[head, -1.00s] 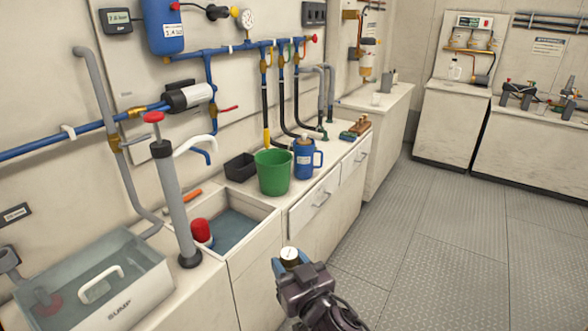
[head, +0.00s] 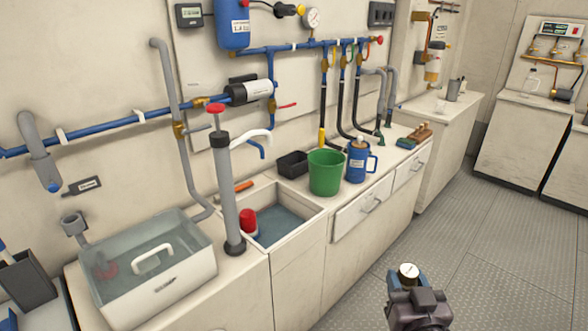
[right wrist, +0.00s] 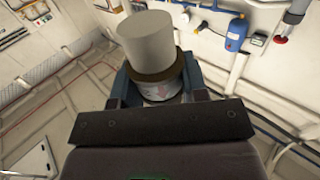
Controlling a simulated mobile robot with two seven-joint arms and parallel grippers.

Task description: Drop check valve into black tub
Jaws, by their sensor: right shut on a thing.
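My right gripper (head: 408,284) is low at the right in the head view, out over the floor in front of the counter. It is shut on the check valve (head: 408,270), whose pale round end points up. In the right wrist view the valve (right wrist: 158,45) is a whitish cylinder with a dark brassy ring and a pinkish arrow mark, held between the fingers (right wrist: 160,88). A small black tub (head: 292,163) stands on the counter behind the sink, left of the green bucket, well apart from the gripper. The tub's inside is mostly hidden. My left gripper is not in view.
A green bucket (head: 326,174) and a blue jug (head: 357,162) stand right of the tub. The water-filled sink (head: 283,222), grey hand pump (head: 229,195) and clear sump box (head: 190,275) are further left. A dark bin (head: 28,283) is at the far left.

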